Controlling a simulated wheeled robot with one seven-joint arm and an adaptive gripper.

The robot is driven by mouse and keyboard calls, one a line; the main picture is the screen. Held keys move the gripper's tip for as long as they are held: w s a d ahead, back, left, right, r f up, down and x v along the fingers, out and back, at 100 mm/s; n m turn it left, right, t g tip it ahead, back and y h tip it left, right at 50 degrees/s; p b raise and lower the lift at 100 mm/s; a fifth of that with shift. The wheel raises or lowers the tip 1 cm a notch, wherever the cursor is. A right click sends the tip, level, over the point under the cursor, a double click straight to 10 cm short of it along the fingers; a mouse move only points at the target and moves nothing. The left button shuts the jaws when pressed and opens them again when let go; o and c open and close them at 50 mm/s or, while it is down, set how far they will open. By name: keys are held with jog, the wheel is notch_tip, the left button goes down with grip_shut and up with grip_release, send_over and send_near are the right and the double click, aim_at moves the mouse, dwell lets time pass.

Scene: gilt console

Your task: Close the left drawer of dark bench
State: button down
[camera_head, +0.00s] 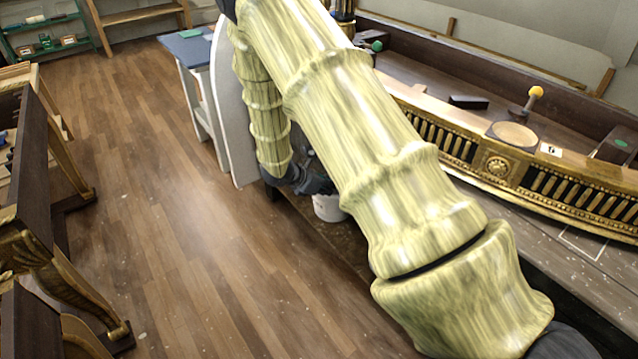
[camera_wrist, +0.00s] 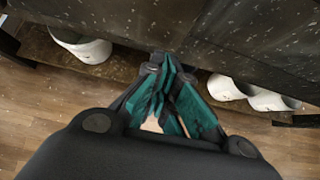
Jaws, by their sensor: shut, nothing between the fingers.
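The dark bench (camera_head: 585,262) runs along the right side of the head view, with its top partly covered by other things. My arm crosses in front of it and hides much of its front, so I cannot make out the left drawer there. My gripper (camera_head: 318,183) is dark, partly hidden behind my arm, and low by the bench's front. In the wrist view my gripper (camera_wrist: 163,66) has its teal-padded fingers together and empty. Its tips are close to a dark, speckled front of the bench (camera_wrist: 245,42); I cannot tell whether they touch it or how far any drawer stands out.
A white bucket (camera_head: 328,207) stands under the bench; white containers (camera_wrist: 82,47) also show on its low shelf. A gilt carved rail (camera_head: 470,150) lies on the bench top. A blue-topped table (camera_head: 188,48) stands behind. The wooden floor (camera_head: 170,215) is clear at left centre.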

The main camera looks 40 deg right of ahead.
jog(key=shift+d+r, duration=0.1)
jog(key=shift+d, duration=1.75)
jog(key=shift+d, duration=0.1)
